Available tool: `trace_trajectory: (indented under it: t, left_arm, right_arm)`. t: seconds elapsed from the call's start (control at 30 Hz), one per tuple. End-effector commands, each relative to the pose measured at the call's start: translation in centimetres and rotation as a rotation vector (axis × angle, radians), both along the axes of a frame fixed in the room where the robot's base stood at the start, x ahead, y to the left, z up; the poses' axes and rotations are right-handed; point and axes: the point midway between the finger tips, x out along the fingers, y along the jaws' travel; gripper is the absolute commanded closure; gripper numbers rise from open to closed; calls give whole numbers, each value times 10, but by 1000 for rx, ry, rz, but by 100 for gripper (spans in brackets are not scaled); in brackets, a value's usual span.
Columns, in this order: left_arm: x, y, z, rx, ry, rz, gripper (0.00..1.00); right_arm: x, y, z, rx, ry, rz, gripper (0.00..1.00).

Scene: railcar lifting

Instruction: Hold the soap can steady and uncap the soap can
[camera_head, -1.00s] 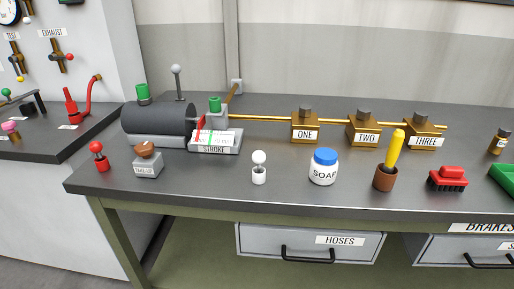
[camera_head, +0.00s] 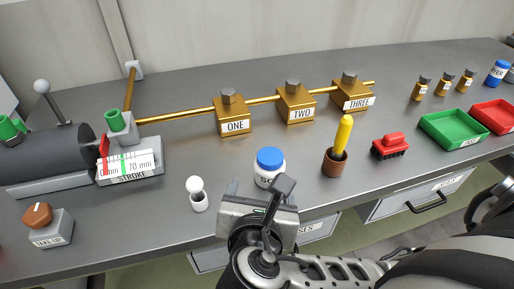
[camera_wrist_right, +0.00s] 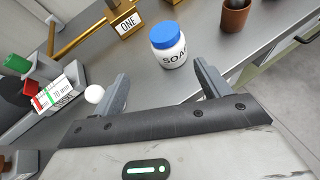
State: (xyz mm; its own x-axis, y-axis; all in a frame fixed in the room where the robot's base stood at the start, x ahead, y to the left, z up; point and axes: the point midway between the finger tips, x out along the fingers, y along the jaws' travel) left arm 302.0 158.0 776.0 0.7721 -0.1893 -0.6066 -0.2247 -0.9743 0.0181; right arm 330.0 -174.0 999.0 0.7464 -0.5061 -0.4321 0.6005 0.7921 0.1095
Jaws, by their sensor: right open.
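The soap can (camera_head: 268,175) is a white jar with a blue cap (camera_head: 270,158) and a SOAP label. It stands upright on the grey bench, near the front edge, with the cap on. My right gripper (camera_head: 256,198) is in front of it and hides part of its lower side in the head view. In the right wrist view the soap can (camera_wrist_right: 169,50) stands beyond and between the two spread fingers of my right gripper (camera_wrist_right: 163,88), apart from them. The right gripper is open and empty. My left gripper is not in view.
A white round-topped knob (camera_head: 198,195) stands left of the can. Brass blocks ONE (camera_head: 233,117), TWO (camera_head: 295,104) and THREE (camera_head: 352,93) line the rod behind.

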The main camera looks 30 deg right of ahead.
Motion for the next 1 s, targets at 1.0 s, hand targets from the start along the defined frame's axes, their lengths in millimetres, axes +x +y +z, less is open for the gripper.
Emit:
trace_trajectory:
  t: [1.0]
  left_arm:
    - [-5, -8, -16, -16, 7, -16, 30]
  right_arm:
    - [90, -83, -42, -126, 23, 14, 24]
